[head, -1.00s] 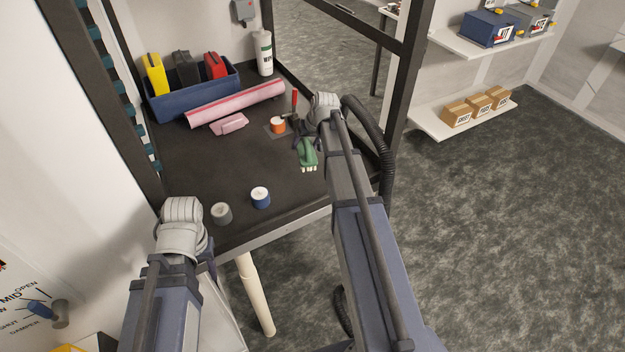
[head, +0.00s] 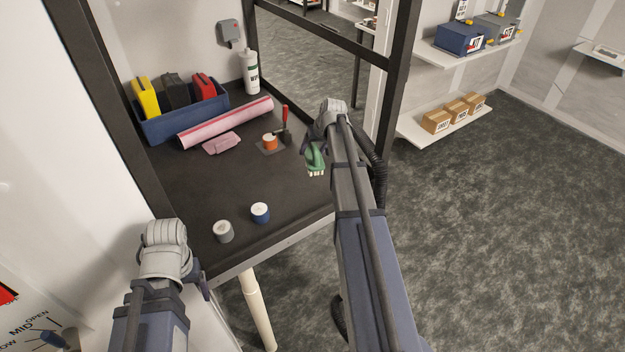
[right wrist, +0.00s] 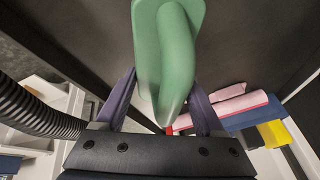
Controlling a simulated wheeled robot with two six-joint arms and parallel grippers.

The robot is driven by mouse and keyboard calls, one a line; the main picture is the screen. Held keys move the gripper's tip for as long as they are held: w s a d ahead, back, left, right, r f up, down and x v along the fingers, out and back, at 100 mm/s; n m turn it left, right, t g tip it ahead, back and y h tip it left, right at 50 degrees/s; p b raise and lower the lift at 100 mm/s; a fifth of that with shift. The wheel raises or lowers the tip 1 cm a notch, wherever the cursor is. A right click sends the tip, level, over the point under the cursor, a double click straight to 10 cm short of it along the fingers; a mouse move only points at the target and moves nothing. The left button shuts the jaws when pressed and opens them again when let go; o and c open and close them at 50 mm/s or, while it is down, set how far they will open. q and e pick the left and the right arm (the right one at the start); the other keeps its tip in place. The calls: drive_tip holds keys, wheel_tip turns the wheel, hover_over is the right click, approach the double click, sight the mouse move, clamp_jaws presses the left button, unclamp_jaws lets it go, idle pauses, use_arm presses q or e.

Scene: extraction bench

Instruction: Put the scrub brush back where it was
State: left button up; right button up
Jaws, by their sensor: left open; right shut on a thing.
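The scrub brush (head: 316,157) is green with pale bristles at its lower end. It is at the right side of the dark bench top, near the frame post. My right gripper (head: 309,145) is shut on it. In the right wrist view the green brush body (right wrist: 168,50) stands between the two purple fingers of my right gripper (right wrist: 163,85). I cannot tell whether the bristles touch the bench. My left gripper (head: 201,284) is low at the left, off the bench's front corner, open and mostly hidden by its own wrist.
An orange roll (head: 269,141) and a red-handled trowel (head: 285,126) are left of the brush. Behind are a pink roll (head: 225,122), a pink cloth (head: 221,143), a blue bin (head: 184,120) and a white bottle (head: 250,72).

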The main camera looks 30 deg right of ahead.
sight(321, 158)
drive_tip(key=shift+f+b, duration=5.05)
drive_tip(key=shift+f, duration=0.05)
drive_tip(key=shift+f, duration=0.2)
drive_tip(key=o, duration=1.3)
drive_tip(key=shift+r, duration=0.1)
drive_tip(key=shift+p+v, duration=0.7)
drive_tip(key=shift+v, duration=0.2)
drive_tip(key=p+v, duration=0.8)
drive_tip(key=v, duration=0.1)
drive_tip(key=shift+w+r, duration=0.1)
drive_tip(key=shift+r, duration=0.05)
drive_tip(key=shift+s+d+r+p, duration=0.1)
drive_tip(key=shift+s+r+p, duration=0.3)
drive_tip(key=shift+r+p, duration=0.3)
drive_tip(key=shift+f, duration=0.15)
